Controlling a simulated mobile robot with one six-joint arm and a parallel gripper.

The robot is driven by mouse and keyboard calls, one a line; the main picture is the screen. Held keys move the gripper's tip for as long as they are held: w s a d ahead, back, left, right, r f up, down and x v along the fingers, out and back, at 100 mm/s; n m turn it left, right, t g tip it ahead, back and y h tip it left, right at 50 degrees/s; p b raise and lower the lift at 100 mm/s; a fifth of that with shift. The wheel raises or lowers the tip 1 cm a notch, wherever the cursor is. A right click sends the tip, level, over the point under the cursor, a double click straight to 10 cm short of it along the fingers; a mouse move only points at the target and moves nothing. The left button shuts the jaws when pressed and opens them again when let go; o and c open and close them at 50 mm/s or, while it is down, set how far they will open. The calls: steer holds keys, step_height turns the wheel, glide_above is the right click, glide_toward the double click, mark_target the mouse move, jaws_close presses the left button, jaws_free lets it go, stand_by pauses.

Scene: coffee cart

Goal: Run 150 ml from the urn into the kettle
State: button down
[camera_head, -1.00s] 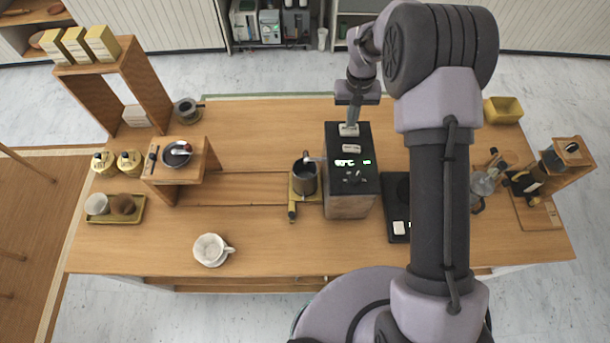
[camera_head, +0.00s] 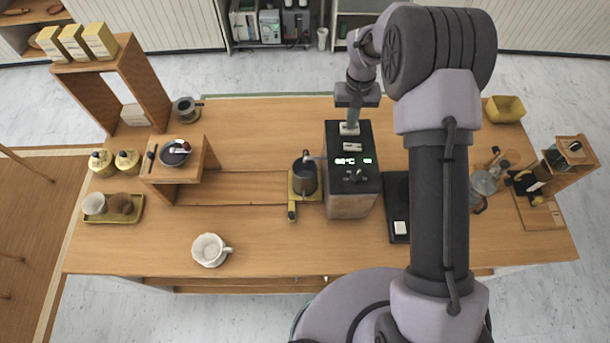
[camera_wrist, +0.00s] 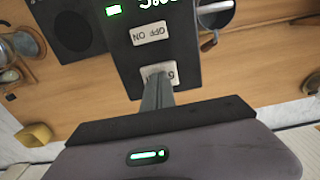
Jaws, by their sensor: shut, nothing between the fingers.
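The urn (camera_head: 340,150) is a box with a black top and wooden sides; its lit green display shows near the top's middle. An OFF/ON plate shows on it in the wrist view (camera_wrist: 151,33). The kettle (camera_head: 305,180), a dark grey open pot, stands upright just left of the urn on a yellow base (camera_head: 292,205). Part of it shows in the wrist view (camera_wrist: 214,16). My gripper (camera_head: 350,124) is shut and empty, its tips down at a pale labelled key (camera_wrist: 153,72) at the urn's far end. The tips partly cover the key; I cannot tell whether they press it.
A black pad (camera_head: 399,205) lies right of the urn, and glassware (camera_head: 485,182) stands farther right. A small wooden stand (camera_head: 182,175) is at left. The table between mug and kettle is clear.

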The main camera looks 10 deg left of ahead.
steer(key=shift+f, duration=0.2)
steer(key=shift+r+p, duration=0.55)
steer(key=shift+r, duration=0.55)
stand_by(1.0)
step_height(320, 180, up, 5)
steer(key=p, duration=0.3)
steer(key=shift+r, duration=0.1)
